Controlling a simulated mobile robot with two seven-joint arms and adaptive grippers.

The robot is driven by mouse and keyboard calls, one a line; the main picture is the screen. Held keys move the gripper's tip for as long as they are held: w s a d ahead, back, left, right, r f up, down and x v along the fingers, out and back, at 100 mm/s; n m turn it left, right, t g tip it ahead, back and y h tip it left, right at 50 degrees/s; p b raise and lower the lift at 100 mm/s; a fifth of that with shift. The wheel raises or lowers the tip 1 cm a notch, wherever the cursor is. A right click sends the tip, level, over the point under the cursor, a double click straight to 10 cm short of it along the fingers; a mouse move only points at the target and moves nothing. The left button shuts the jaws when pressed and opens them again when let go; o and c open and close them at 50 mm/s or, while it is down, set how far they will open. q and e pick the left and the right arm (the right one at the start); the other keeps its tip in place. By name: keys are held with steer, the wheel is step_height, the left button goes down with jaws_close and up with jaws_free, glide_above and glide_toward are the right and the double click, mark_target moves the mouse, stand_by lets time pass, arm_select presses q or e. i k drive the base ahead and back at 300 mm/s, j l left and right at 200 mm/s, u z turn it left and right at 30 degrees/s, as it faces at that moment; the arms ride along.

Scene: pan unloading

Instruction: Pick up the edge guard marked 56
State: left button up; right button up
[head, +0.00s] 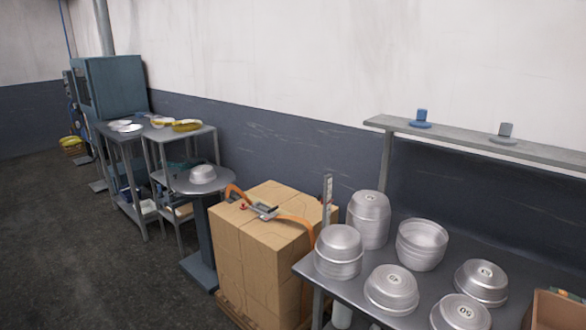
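No piece that I can clearly read as an edge guard marked 56 shows in the head view. A narrow upright grey piece (327,196) with small dark marks stands at the back right corner of the strapped cartons (250,250); the marks are too small to read. An orange strap (294,221) with a grey tool (264,211) lies over the carton tops. Upside-down metal pans stand on the right table, and one near the front (460,316) has a white number label that is hard to read. Neither of my grippers is in view.
The grey right table (343,292) holds several pans, single and stacked, and a brown box (560,311). A shelf (465,138) above carries a blue and a grey piece. A round pedestal table (180,184) holds one pan. Open floor (90,240) lies at the left.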

mark_target(232, 199)
steer(key=i+j+z, duration=0.7)
steer(key=j, duration=0.25)
steer(key=i+j+z, duration=0.45)
steer(key=j, duration=0.3)
steer(key=i+j, duration=0.15)
steer(key=j, duration=0.3)
steer(key=i+j+z, duration=0.1)
steer(key=j, duration=0.4)
steer(key=i+j, duration=0.1)
steer(key=j, duration=0.4)
steer(key=i+j, duration=0.1)
steer(key=j, duration=0.35)
steer(key=i+j+z, duration=0.1)
steer(key=j, duration=0.4)
